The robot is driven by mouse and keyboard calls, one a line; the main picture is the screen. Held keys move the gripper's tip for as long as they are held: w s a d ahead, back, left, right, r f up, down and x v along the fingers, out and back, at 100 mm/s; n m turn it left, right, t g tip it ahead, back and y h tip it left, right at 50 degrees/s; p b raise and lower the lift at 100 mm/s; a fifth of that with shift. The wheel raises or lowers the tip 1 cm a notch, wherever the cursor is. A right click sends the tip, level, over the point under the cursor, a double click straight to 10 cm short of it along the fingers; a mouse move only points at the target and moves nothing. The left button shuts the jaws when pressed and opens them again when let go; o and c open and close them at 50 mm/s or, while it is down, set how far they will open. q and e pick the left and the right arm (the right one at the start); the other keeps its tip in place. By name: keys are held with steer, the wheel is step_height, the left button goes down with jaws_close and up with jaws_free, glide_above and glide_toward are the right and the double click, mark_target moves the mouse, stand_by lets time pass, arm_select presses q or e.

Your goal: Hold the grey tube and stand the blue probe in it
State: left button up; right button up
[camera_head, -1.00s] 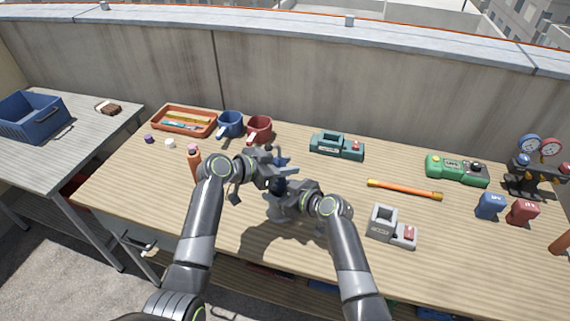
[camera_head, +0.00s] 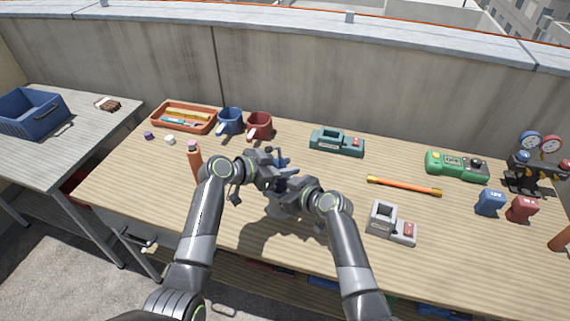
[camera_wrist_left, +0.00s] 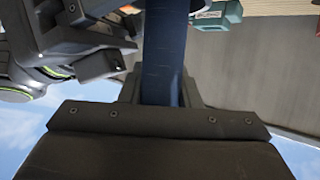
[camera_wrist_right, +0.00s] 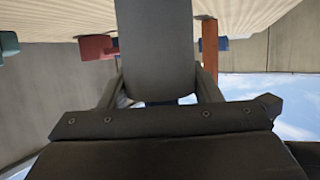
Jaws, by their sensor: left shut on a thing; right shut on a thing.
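The blue probe (camera_wrist_left: 165,50) is between the fingers of my left gripper (camera_wrist_left: 163,95), which is shut on it. The probe also shows partly in the head view (camera_head: 283,163), beside my left gripper (camera_head: 278,170). The grey tube (camera_wrist_right: 155,45) is between the fingers of my right gripper (camera_wrist_right: 157,92), shut on it. In the head view my right gripper (camera_head: 287,193) is just below and right of the left one, close together above the table. A blue sliver shows at the tube's end in the right wrist view. The arms hide whether the probe is inside the tube.
On the table (camera_head: 330,265) stand an orange tray (camera_head: 184,130), blue mug (camera_head: 229,121), red mug (camera_head: 259,126), teal device (camera_head: 337,142), grey block (camera_head: 392,224), green meter (camera_head: 456,167) and orange bottle (camera_head: 194,162). An orange rod (camera_head: 404,186) lies right of my grippers. Bare table lies in front.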

arm_select(q)
steer(key=shift+f, duration=0.35)
stand_by(0.3)
steer(key=o, duration=1.2)
steer(key=shift+c, duration=0.2)
steer(key=shift+s+d, duration=0.1)
steer(key=shift+s, duration=0.1)
steer(key=v, duration=1.2)
steer(key=shift+w, duration=0.25)
arm_select(e)
steer(key=o, duration=1.1)
